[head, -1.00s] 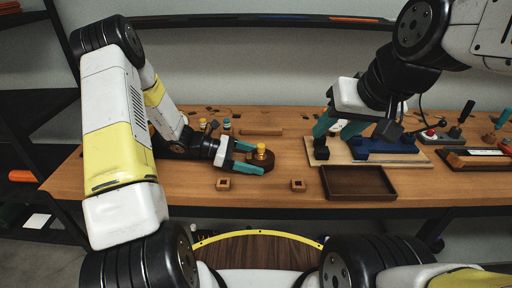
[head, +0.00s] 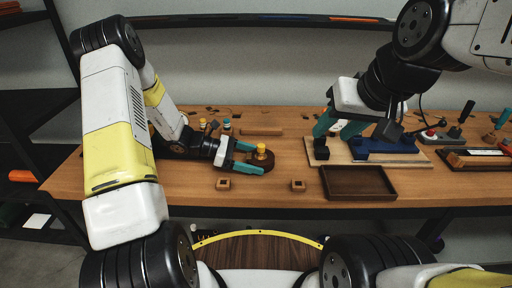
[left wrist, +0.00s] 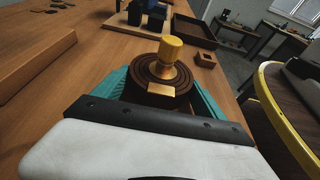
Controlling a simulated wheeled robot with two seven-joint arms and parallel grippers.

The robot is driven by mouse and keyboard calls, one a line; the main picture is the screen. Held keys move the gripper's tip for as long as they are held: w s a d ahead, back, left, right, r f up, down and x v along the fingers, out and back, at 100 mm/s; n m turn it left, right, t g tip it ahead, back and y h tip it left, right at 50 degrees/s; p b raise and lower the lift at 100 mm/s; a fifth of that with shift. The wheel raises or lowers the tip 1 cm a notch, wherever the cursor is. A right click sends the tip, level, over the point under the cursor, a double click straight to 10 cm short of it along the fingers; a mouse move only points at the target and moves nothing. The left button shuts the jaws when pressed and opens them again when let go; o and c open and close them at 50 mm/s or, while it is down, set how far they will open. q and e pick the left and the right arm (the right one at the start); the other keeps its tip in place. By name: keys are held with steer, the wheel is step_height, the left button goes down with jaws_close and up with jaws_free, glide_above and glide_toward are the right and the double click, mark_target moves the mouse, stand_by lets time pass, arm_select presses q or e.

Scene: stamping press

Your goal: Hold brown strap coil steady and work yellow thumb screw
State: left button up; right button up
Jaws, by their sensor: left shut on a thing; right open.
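The brown strap coil (head: 268,163) lies flat on the wooden table, left of the middle in the head view. The yellow thumb screw (head: 261,150) stands upright on top of it. In the left wrist view the coil (left wrist: 141,85) shows as dark rings with a gold plate on its near side, and the thumb screw (left wrist: 169,55) rises from its middle. My left gripper (head: 257,160) is shut on the coil, its teal fingers on either side. My right gripper (head: 330,130) is open over the wooden board on the right, away from the coil.
A dark empty tray (head: 358,184) lies in front of the wooden board (head: 312,158) with a blue fixture (head: 385,146). Two small wooden blocks (head: 223,184) (head: 298,185) sit near the front edge. Small knobbed parts (head: 227,124) stand behind the left gripper.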

arm_select(q)
steer(key=c, duration=0.8)
steer(key=shift+o, duration=0.2)
